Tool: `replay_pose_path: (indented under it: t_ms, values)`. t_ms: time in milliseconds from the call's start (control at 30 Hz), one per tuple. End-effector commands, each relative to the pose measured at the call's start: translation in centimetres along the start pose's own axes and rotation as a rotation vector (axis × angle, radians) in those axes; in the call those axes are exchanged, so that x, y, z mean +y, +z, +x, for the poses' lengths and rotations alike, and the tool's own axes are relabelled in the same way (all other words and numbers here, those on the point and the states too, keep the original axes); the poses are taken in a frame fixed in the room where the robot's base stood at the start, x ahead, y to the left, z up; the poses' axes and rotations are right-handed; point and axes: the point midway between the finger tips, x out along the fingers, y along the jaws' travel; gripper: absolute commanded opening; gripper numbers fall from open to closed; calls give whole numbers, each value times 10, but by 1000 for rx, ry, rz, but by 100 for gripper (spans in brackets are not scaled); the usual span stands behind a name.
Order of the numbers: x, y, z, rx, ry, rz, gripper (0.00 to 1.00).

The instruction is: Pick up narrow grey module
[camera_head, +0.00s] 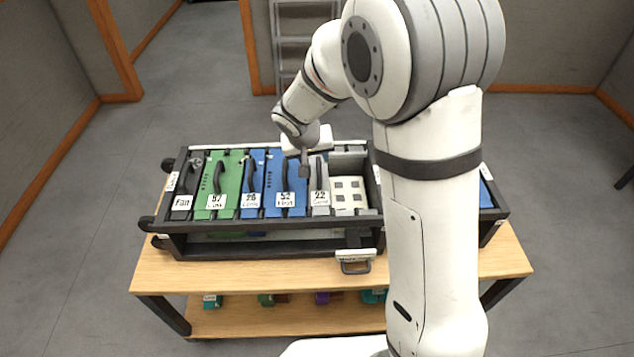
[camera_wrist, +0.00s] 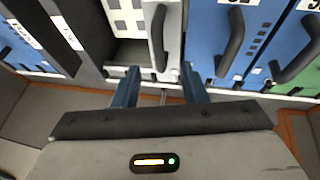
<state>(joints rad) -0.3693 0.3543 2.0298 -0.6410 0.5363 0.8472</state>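The narrow grey module (camera_head: 320,198) stands in the rack, labelled 22, between a blue module and an open bay. In the wrist view the grey module (camera_wrist: 174,28) has a dark grey upright handle (camera_wrist: 158,38). My gripper (camera_head: 304,170) is above the rack near this module's far end. In the wrist view my gripper (camera_wrist: 160,74) is open and empty, its two fingers on either side of the line of the handle. Whether the fingertips are level with the handle or above it, I cannot tell.
Blue modules (camera_head: 289,190), a green module (camera_head: 216,185) and a Fan module (camera_head: 183,195) fill the rack (camera_head: 270,222) to the left. The open bay (camera_head: 349,190) on the right shows white squares-marked backing. My arm hides the rack's right part. A wooden table (camera_head: 200,275) carries the rack.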

Motion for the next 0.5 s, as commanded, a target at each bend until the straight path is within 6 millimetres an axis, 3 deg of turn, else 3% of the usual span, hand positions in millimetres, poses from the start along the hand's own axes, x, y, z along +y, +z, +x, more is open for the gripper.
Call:
replay_pose_path:
  t_ms: [500]
  values:
    - [0, 0, 66, -2, 0, -2, 39]
